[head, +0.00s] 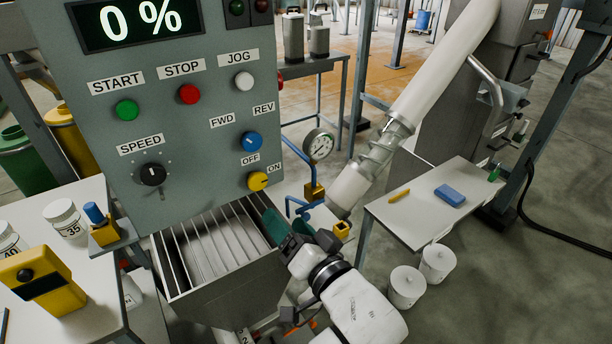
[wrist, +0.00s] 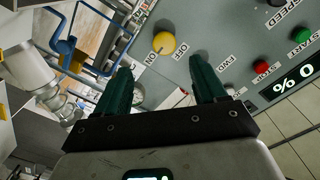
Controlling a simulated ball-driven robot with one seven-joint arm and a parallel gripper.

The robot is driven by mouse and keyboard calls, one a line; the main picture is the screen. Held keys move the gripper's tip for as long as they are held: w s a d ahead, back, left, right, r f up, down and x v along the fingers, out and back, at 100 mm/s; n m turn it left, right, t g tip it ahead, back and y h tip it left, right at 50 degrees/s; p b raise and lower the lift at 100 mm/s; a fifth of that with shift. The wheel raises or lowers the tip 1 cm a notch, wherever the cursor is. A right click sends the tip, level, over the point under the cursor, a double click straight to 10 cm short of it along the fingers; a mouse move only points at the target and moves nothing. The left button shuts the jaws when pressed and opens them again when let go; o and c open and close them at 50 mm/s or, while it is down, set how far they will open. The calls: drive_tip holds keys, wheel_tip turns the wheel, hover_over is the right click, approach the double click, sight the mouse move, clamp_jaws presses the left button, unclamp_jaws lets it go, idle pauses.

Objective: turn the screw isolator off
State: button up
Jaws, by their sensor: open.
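The screw isolator is a yellow round knob (head: 258,181) low on the grey control panel (head: 190,150), with OFF at its upper left and ON at its upper right. Its mark seems to face the ON side, but it is small. In the wrist view the yellow knob (wrist: 163,43) shows beyond and between my fingertips, apart from them. My gripper (head: 278,222) is open and empty, with green fingers, just below the knob in the head view. In the wrist view both fingers of my gripper (wrist: 163,66) are spread and point at the panel.
A blue FWD/REV knob (head: 252,141) sits just above the isolator. The display (head: 138,22) reads 0 %. A slatted hopper (head: 215,245) lies below the panel. A pressure gauge (head: 319,145), blue pipework and a white screw tube (head: 385,150) stand close on the right.

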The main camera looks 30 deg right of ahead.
sight(259, 183)
drive_tip(key=w, duration=0.3)
drive_tip(key=w+p, duration=0.1)
drive_tip(key=w, duration=0.7)
drive_tip(key=shift+d+r, duration=0.2)
drive_tip(key=shift+r, duration=0.2)
drive_tip(key=c, duration=1.1)
drive_tip(key=shift+o, duration=0.2)
